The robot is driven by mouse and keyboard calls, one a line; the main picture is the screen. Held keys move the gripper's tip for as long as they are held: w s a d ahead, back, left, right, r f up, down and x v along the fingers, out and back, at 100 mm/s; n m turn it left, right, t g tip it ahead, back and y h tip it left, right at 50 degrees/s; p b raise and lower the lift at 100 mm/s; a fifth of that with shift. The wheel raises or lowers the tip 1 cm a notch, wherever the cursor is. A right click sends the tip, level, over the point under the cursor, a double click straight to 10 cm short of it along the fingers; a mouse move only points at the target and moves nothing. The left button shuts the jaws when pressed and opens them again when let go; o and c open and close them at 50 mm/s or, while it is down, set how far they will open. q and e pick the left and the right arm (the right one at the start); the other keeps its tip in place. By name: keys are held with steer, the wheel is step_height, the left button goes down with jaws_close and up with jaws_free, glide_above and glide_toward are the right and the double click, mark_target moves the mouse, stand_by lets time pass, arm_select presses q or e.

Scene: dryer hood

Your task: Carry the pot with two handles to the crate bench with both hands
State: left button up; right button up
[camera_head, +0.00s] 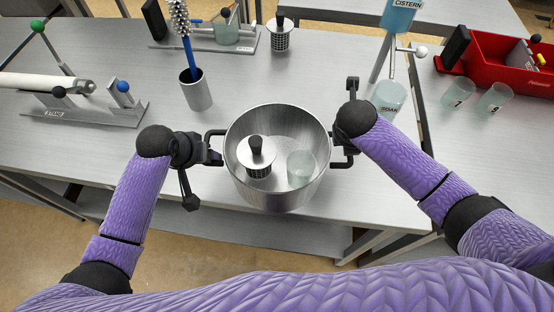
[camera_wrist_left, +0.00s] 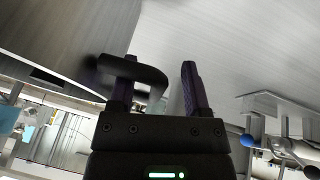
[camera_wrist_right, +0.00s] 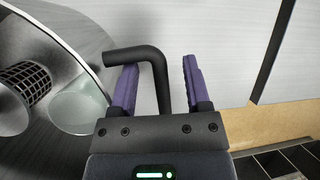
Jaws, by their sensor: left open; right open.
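The metal pot (camera_head: 277,196) stands on the grey table near its front edge, with a dark handle on each side. Inside are a perforated basket with a black knob (camera_head: 257,150) and a clear glass (camera_head: 301,165). My left gripper (camera_head: 214,148) is at the left handle (camera_wrist_left: 140,72), its fingers apart; one finger overlaps the handle in the left wrist view. My right gripper (camera_head: 349,150) is at the right handle; in the right wrist view the handle (camera_wrist_right: 160,80) bar lies between the open fingers. The crate bench is not clearly identifiable.
A cup with a brush (camera_head: 197,92) stands behind the pot to the left. A rack with a white roller (camera_head: 80,105) is at left. The SOAK glass (camera_head: 388,98) is close to my right arm. At right are a red crate (camera_head: 525,88) and two glasses (camera_head: 494,98).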

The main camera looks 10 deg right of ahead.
arm_select(q)
steer(key=shift+w+d+f, duration=0.15)
steer(key=shift+w+f, duration=0.1)
steer(key=shift+f, duration=0.4)
arm_select(e)
steer(key=shift+w+d+f, duration=0.15)
steer(key=shift+w+f, duration=0.1)
steer(key=shift+f, duration=0.4)
arm_select(q)
jaws_close()
arm_select(e)
jaws_close()
steer(key=shift+r, duration=0.1)
